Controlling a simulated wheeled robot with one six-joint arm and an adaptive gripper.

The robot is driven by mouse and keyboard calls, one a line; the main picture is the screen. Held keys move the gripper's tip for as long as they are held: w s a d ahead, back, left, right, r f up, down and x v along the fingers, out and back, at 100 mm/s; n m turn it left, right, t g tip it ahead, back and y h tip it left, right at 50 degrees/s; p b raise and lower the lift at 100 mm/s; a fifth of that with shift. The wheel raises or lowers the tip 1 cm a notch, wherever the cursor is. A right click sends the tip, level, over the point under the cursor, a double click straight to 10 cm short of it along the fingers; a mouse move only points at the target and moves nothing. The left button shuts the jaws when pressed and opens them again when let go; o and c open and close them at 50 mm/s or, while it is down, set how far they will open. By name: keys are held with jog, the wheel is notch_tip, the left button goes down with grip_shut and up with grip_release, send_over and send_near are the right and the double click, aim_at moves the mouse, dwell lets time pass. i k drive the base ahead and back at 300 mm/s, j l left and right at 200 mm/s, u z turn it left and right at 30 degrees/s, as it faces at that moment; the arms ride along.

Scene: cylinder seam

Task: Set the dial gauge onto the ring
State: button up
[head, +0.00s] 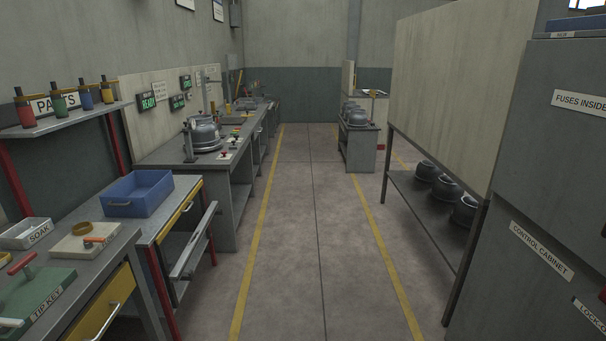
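I cannot make out a dial gauge for certain in the head view. A brass-coloured ring (81,228) lies on a pale board on the near left bench; I cannot tell whether it is the task's ring. A small orange-handled piece (94,239) lies beside it. A grey rounded metal housing (203,135) sits on the bench farther along the left, with an upright post (188,142) beside it and small red-topped items in front. My gripper is not in view.
A blue bin (137,196), a SOAK tray (27,234) and a green TIP KEY mat (38,292) are on the near left bench. A drawer front (194,241) juts out. The aisle (312,215) is clear. A control cabinet (535,210) stands right.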

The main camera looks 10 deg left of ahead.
aim_at(192, 122)
jog(key=i, duration=3.55)
jog(key=i+u, duration=0.1)
jog(key=i, duration=0.8)
jog(key=i+l+u, duration=0.1)
jog(key=i, duration=0.75)
jog(key=l, duration=0.1)
